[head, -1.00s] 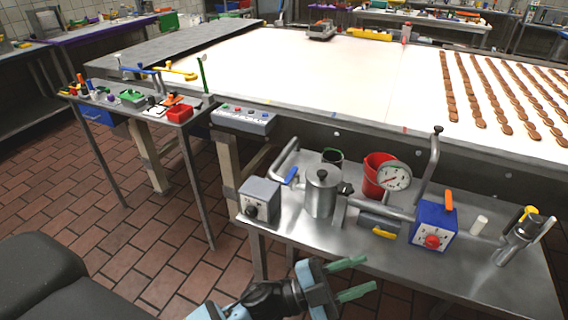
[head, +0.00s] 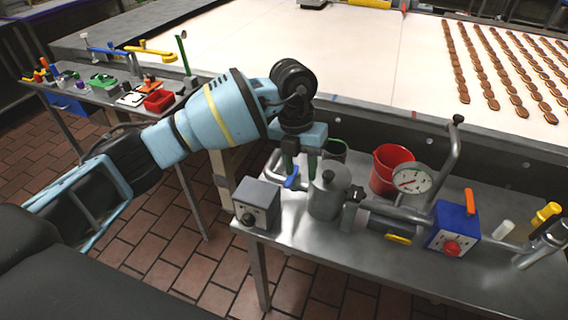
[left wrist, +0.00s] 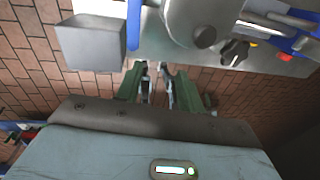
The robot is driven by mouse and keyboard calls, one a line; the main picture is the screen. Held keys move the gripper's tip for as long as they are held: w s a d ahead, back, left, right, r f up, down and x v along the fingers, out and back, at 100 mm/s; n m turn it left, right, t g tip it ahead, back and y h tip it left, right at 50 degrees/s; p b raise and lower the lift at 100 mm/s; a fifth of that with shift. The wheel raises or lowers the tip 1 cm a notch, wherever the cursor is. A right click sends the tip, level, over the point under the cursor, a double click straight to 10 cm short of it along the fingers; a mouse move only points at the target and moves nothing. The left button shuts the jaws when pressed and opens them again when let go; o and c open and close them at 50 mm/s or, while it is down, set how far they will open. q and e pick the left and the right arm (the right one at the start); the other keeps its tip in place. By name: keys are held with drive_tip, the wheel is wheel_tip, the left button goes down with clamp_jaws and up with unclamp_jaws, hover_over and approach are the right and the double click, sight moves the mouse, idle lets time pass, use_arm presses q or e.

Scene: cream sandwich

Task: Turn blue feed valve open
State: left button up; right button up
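The blue feed valve handle (head: 291,182) sits on a grey pipe at the left part of the steel bench, between the grey box and the metal pot. In the left wrist view the blue handle (left wrist: 133,24) is upright in the picture, just past the fingertips and a little left of the middle. My left gripper (head: 299,172) points down at the handle, its two green fingers apart. In the left wrist view the fingers (left wrist: 156,68) are parted with nothing between them. Whether a finger touches the handle cannot be told. My right gripper is not in view.
The grey box with a black knob (head: 257,205) stands left of the handle. The lidded metal pot (head: 328,195) stands close on the right. A red bucket (head: 391,170), a dial gauge (head: 412,180) and a blue box with a red knob (head: 454,230) are further right.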

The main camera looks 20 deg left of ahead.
sight(289, 181)
use_arm(q)
drive_tip(key=shift+n+t+y, duration=0.3)
drive_tip(key=shift+y, duration=0.4)
drive_tip(key=a, duration=0.1)
drive_tip(key=w+a+r, duration=0.2)
drive_tip(key=shift+a, duration=0.1)
wheel_tip(289, 181, down, 8)
drive_tip(key=shift+r, duration=0.2)
clamp_jaws()
